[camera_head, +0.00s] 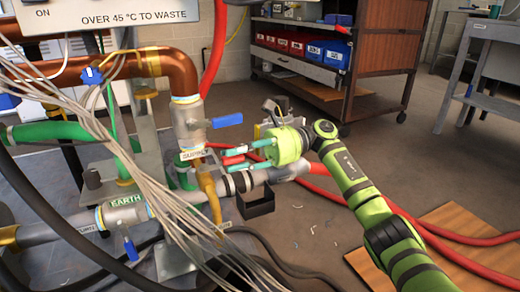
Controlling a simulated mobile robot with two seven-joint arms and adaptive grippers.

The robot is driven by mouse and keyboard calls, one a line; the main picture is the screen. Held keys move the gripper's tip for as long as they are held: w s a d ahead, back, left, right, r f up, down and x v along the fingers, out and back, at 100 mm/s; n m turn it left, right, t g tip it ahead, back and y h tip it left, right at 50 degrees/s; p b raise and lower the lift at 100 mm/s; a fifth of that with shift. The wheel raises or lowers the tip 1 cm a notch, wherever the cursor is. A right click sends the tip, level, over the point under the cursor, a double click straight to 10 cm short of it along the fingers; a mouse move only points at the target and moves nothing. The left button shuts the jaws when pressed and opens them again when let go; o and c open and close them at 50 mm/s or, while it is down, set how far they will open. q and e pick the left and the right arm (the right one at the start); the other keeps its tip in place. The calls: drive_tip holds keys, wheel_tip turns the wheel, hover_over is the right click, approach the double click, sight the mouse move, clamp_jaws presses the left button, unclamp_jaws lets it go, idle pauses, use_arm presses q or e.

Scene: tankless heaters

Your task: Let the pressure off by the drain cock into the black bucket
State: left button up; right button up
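My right gripper (236,157) reaches in from the right, with its green body and two teal fingers pointing left at the pipework. Its fingertips are beside a small red part near the SUPPLY tag (193,155); I cannot tell if they touch or grip it. I cannot make out the drain cock for certain. A black bucket (257,205), small and open-topped, stands on the floor below the gripper, just under the grey pipe. My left gripper is not in view.
Blue-handled valves sit on the copper pipe (178,72) and the EARTH pipe (122,212). Loose pale cables (150,185) hang across the front left. Red hoses (440,232) cross the floor by a wooden board (460,235). A shelf cart (385,50) stands behind.

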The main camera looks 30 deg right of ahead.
drive_tip(key=d, duration=1)
drive_tip(key=shift+s+d, duration=0.15)
drive_tip(key=shift+s, duration=0.2)
drive_tip(key=shift+r, duration=0.1)
